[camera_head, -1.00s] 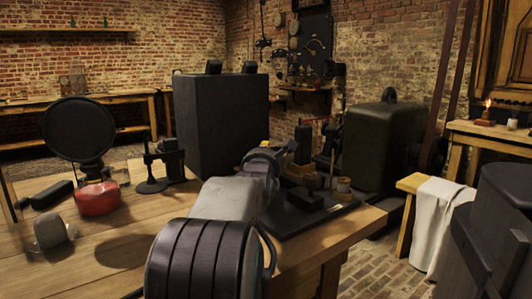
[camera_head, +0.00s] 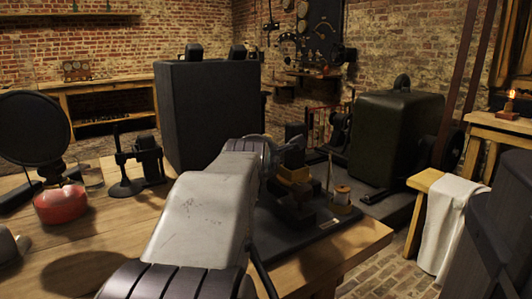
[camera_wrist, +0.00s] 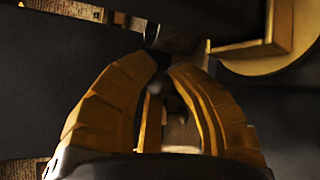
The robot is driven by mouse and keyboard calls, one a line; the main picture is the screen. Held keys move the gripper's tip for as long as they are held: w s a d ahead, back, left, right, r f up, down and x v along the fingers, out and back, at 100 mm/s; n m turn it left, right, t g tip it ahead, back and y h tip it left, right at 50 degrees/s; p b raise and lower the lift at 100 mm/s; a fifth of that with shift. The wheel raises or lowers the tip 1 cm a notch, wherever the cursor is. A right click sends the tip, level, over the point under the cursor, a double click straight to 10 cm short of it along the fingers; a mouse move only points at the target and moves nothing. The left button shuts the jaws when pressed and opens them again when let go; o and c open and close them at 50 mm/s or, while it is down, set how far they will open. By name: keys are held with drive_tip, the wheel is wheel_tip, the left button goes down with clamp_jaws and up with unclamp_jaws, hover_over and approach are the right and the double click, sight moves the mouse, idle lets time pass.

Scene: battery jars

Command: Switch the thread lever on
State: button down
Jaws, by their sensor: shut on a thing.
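My gripper (camera_wrist: 163,66) fills the middle of the wrist view, with its two yellowish ribbed fingers close together. A small piece with a dark rounded end (camera_wrist: 181,88) and a pale lower part sits between them; it looks like the thread lever, but the fingers hide much of it. In the head view my arm reaches over the table to a device on a black base (camera_head: 318,229). The device carries dark and yellowish blocks and a spool of thread (camera_head: 342,194). The lever cannot be made out there, and my arm hides the left part of the device.
A large dark box (camera_head: 208,115) stands behind the device, with a black stand (camera_head: 130,172) to its left. A red-based round mirror or lamp (camera_head: 60,203) is at the left. A green-black machine (camera_head: 396,140) and a cloth-draped bench (camera_head: 446,215) are at the right.

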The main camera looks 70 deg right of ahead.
drive_tip(key=shift+w+a+f, duration=0.1)
drive_tip(key=shift+f, duration=0.35)
drive_tip(key=c, duration=1.5)
unclamp_jaws()
drive_tip(key=o, duration=0.4)
drive_tip(key=shift+r, duration=0.2)
drive_tip(key=v, duration=1.2)
drive_tip(key=shift+r, duration=0.1)
drive_tip(key=shift+c, duration=0.3)
